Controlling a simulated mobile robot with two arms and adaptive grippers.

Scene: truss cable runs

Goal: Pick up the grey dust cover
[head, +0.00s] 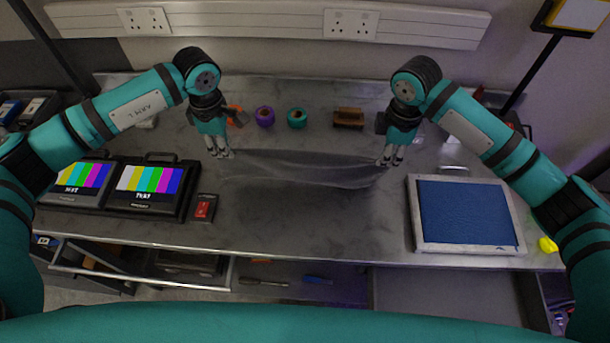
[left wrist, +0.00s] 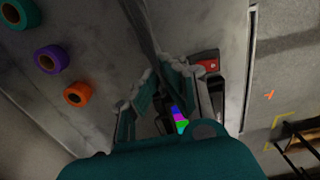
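The grey dust cover (head: 305,168) is a thin, see-through sheet stretched between my two grippers above the metal bench, sagging a little in the middle. My left gripper (head: 220,153) is shut on its left end, and my right gripper (head: 390,156) is shut on its right end. In the left wrist view the cover (left wrist: 146,30) shows as a narrow dark strip running up from between the fingertips of my left gripper (left wrist: 158,70).
Purple (head: 265,116) and teal (head: 297,117) tape rolls and a brown block (head: 348,118) stand behind the cover. Two colour-bar monitors (head: 145,186) and a red switch box (head: 202,208) are at left. A blue-topped panel (head: 466,212) lies at right. An open drawer (head: 440,295) is below the front edge.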

